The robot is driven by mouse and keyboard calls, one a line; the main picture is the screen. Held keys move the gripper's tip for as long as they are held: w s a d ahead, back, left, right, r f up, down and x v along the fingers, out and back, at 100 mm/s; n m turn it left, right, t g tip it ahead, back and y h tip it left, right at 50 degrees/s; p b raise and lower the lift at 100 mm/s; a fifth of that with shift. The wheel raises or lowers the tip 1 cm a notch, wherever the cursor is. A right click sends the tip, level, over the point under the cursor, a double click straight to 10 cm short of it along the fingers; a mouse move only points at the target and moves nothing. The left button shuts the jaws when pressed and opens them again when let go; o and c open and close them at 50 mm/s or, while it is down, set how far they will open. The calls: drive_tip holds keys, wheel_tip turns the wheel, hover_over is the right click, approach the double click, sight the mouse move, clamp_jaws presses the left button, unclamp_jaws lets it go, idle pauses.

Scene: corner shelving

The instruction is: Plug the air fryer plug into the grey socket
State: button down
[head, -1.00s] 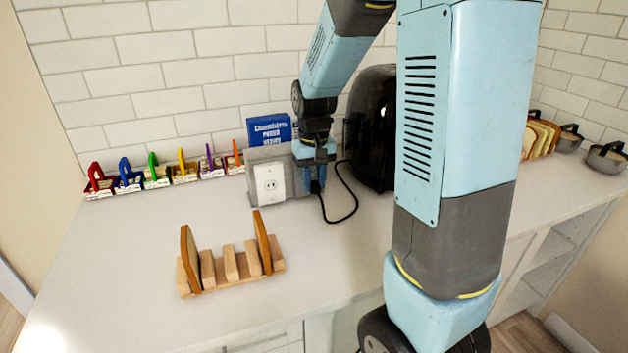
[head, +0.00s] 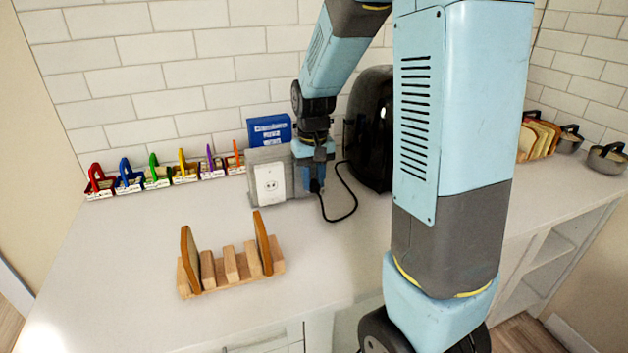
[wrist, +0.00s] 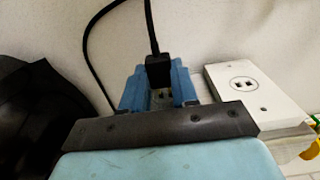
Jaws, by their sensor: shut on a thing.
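The black plug (wrist: 158,72) is between the blue fingers of my gripper (wrist: 160,88), with its cord rising away from it in the wrist view. In the head view my gripper (head: 314,180) is low over the counter, just right of the socket. The socket is a white plate (head: 269,184) on a grey box (head: 291,176), facing the front. The plate also shows to the right of my gripper in the wrist view (wrist: 257,91). The plug is apart from its holes; its prongs are hidden. The black air fryer (head: 370,128) stands to the right, partly behind my arm.
A black cord (head: 349,203) loops on the counter (head: 130,270). A blue box (head: 268,131) stands behind the socket. A wooden rack (head: 231,270) with bread slices is in front. Several coloured holders (head: 128,175) line the wall at left. Bread (head: 540,138) and metal pots (head: 607,158) are at right.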

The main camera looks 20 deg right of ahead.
drive_tip(key=shift+w, duration=0.85)
drive_tip(key=c, duration=0.8)
unclamp_jaws()
wheel_tip(320, 180, up, 14)
drive_tip(key=shift+f, duration=0.15)
drive_tip(key=s+r+t, duration=0.1)
drive_tip(key=s+t, duration=0.1)
drive_tip(key=s, duration=0.5)
drive_tip(key=s+r+t, duration=0.1)
drive_tip(key=s, duration=0.7)
drive_tip(key=s+r+t, duration=0.1)
drive_tip(key=s+t, duration=0.1)
drive_tip(key=s, duration=0.5)
drive_tip(key=shift+s+d+r+t, duration=0.1)
drive_tip(key=shift+s+t, duration=0.05)
drive_tip(key=shift+t, duration=0.15)
